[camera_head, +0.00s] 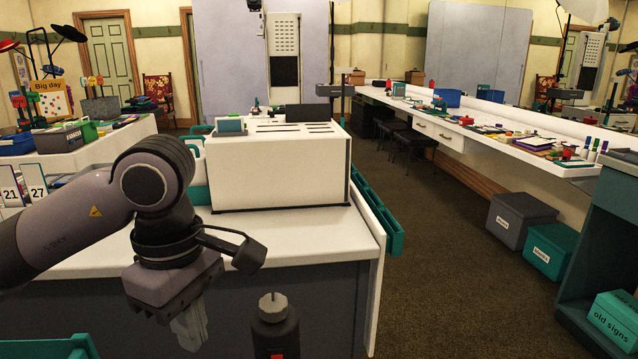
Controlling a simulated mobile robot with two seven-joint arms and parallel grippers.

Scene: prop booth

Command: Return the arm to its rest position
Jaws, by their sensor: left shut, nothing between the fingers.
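My left arm comes in from the left and bends down at the wrist. My left gripper (191,328) hangs low at the near side of the white counter, pointing down, with its fingers shut and nothing held. It is in front of the counter's dark front panel, apart from the white box on top. My right gripper is not in view.
A white slotted box (275,172) stands on the white counter (310,240), with teal trays (380,215) along its right side. A dark post with a grey knob (273,308) rises close to the gripper's right. Carpeted floor (450,260) is free to the right.

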